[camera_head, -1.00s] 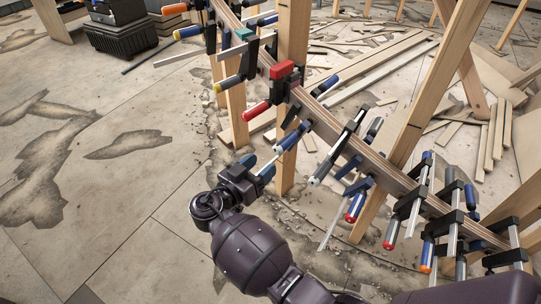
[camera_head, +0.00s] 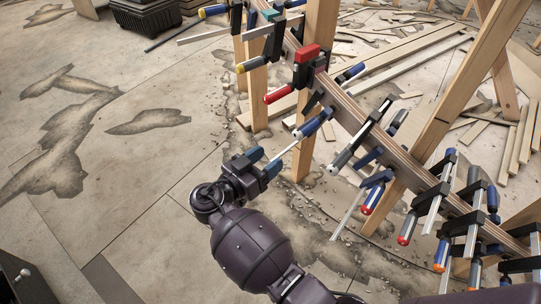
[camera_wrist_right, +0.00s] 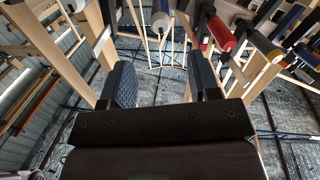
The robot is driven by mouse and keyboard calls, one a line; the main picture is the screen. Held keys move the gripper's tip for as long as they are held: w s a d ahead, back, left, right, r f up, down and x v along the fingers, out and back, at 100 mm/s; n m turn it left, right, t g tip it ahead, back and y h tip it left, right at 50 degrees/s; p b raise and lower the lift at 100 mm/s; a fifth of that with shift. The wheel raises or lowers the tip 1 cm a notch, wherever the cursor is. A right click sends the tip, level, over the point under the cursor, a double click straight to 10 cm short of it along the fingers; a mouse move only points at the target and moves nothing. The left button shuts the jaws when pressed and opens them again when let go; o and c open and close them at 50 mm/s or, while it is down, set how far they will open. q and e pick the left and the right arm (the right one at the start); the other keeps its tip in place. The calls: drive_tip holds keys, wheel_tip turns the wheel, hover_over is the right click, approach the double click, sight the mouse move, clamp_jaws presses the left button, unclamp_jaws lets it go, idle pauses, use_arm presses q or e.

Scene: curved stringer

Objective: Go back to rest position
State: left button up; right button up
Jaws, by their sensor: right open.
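My right gripper (camera_head: 264,161) is in the middle of the head view, at the end of my dark purple arm. It is open and looks empty. A clamp with a blue handle (camera_head: 315,124) on the curved wooden stringer (camera_head: 352,120) lies just beyond it, and its thin bar points toward the gripper. In the right wrist view the two dark fingers of the gripper (camera_wrist_right: 163,84) stand apart, with nothing between them. Clamp handles, one red (camera_wrist_right: 221,34), hang above the fingers there. My left gripper is not in view.
Many clamps line the stringer, including a red one (camera_head: 307,67). Wooden posts (camera_head: 318,60) hold it up. Loose planks (camera_head: 420,60) lie on the floor behind. A black case (camera_head: 146,17) stands at the back left. The floor at left (camera_head: 120,180) is clear.

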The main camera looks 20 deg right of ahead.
drive_tip(key=shift+s+a, duration=0.1)
drive_tip(key=shift+a, duration=0.05)
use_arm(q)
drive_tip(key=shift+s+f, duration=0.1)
